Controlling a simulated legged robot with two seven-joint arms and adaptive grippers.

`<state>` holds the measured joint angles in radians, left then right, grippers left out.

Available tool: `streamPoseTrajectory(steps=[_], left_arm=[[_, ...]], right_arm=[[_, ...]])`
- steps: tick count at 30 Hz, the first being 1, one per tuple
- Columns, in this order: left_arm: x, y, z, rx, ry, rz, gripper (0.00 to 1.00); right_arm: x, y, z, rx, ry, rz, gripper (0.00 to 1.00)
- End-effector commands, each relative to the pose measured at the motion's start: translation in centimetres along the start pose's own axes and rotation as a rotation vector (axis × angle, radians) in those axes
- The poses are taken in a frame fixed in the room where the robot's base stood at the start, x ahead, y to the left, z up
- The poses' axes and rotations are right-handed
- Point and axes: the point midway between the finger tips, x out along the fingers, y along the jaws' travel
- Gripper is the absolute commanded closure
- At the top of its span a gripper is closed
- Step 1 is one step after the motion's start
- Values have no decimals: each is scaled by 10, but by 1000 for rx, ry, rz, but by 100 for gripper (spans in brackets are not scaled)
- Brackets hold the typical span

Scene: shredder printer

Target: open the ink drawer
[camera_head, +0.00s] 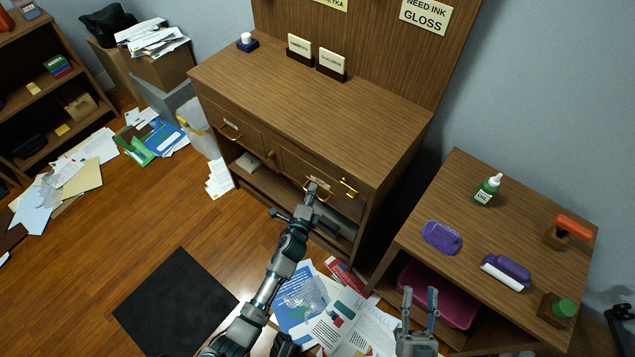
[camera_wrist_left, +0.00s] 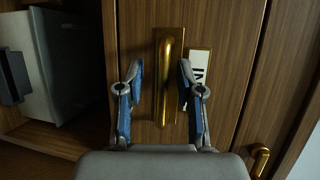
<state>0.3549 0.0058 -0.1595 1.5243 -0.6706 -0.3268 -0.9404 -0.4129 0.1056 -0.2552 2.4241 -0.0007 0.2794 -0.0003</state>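The wooden cabinet has a right-hand drawer (camera_head: 292,167), which looks shut. My left gripper (camera_head: 317,188) is at this drawer's front and partly hides its brass handle. In the left wrist view, the brass handle (camera_wrist_left: 167,75) stands between the two open fingers of my left gripper (camera_wrist_left: 160,80), with a gap on each side. A white label (camera_wrist_left: 199,78) beside the handle shows part of a word starting "IN". My right gripper (camera_head: 420,303) is open and empty, above the floor at the lower right.
A gold fitting (camera_head: 348,187) sits right of the handle. A left drawer (camera_head: 229,121) has its own handle. A side table (camera_head: 455,215) at the right holds a green bottle (camera_head: 488,189) and purple items. Papers (camera_head: 335,315) litter the floor below.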

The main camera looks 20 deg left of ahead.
Motion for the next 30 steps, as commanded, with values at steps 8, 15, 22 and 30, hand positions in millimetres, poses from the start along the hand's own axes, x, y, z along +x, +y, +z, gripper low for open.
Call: streamPoseTrajectory(steps=[8,15,22,30], left_arm=[[0,0,0,-1,0,0,100],[-2,1,1,-1,0,2,100],[-15,4,8,0,-3,4,100],[-32,8,15,2,-4,6,100]], right_arm=[[1,1,2,-1,-4,0,60],[1,-1,-1,-1,-1,-1,60],[5,-1,-11,-3,10,-3,60],[10,-2,-21,-6,21,-5,60]])
